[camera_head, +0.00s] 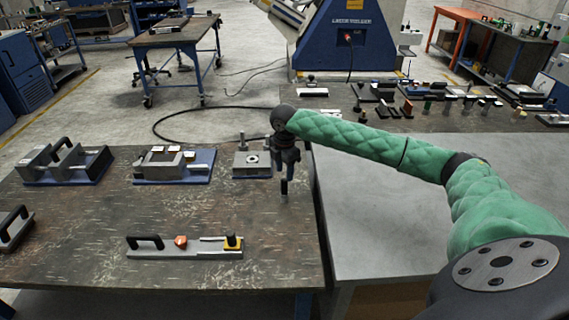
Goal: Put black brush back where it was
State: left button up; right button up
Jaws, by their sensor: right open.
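My right arm reaches in from the right, and my right gripper (284,188) points down above the right edge of the dark worn table (100,220). The gripper is small and dark here; I see nothing clearly held in it. I cannot pick out the black brush for certain. Several small dark-handled tools (427,107) stand on the back bench (330,120), too small to identify. My left gripper is not in view.
A grey block fixture (252,164) stands just left of my gripper. More fixtures on blue plates (175,166) (65,165) line the table's back. A long plate with a black handle (185,247) lies in front. The grey table at right (385,215) has bare room.

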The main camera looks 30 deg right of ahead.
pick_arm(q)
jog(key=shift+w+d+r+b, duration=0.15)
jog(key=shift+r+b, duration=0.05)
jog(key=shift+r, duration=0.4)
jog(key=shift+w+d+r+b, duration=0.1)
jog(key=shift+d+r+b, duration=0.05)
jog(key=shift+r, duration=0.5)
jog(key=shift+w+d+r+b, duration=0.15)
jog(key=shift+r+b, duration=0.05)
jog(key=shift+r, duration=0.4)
pick_arm(e)
jog(key=shift+r, duration=2.3)
